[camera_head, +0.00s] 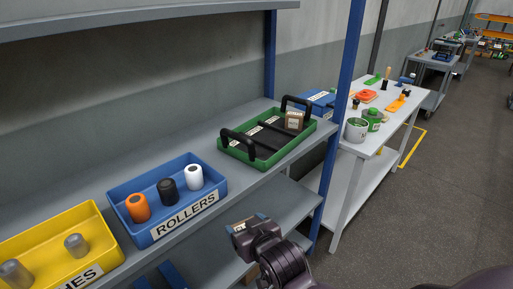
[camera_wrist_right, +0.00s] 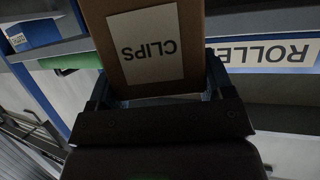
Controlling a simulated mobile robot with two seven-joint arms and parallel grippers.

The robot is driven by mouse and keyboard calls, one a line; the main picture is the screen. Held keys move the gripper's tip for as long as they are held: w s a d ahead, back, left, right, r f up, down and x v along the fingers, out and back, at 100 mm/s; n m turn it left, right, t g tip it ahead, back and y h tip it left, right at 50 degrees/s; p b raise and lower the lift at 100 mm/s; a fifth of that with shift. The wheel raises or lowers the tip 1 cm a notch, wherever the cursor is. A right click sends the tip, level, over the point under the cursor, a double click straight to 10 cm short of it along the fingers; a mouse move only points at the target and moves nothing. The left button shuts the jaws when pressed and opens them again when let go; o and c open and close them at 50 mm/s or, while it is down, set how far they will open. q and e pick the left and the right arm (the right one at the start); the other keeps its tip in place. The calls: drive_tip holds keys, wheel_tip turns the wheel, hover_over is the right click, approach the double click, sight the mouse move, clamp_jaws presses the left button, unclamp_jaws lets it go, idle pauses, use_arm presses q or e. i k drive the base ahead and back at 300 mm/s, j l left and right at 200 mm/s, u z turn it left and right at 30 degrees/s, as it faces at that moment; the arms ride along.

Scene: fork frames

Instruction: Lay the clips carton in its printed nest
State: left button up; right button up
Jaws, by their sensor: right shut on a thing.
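The clips carton (camera_wrist_right: 155,45) is a brown box with a white CLIPS label, upside down in the right wrist view. My right gripper (camera_wrist_right: 158,86) is shut on it, with a finger at each side. In the head view my right gripper (camera_head: 243,228) is at the shelf's front edge, below and in front of the green tray (camera_head: 262,163). The carton is mostly hidden there by the gripper. The tray has black handles, a dark insert with white labels, and a small brown carton (camera_head: 294,120) at its right end. Print on the nests is too small to read. My left gripper is not in view.
A blue ROLLERS bin (camera_head: 150,233) with several rollers and a yellow bin (camera_head: 70,216) stand left of the tray. A blue box (camera_head: 318,100) is behind its right end. A blue post (camera_head: 343,105) rises at the right, before a white table (camera_head: 385,130).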

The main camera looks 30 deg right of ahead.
sight(263, 158)
drive_tip(key=i+l, duration=0.1)
drive_tip(key=l, duration=0.65)
drive_tip(key=i+l+u, duration=0.1)
drive_tip(key=l, duration=0.65)
drive_tip(key=i+l, duration=0.15)
drive_tip(key=l, duration=0.6)
drive_tip(key=u, duration=0.05)
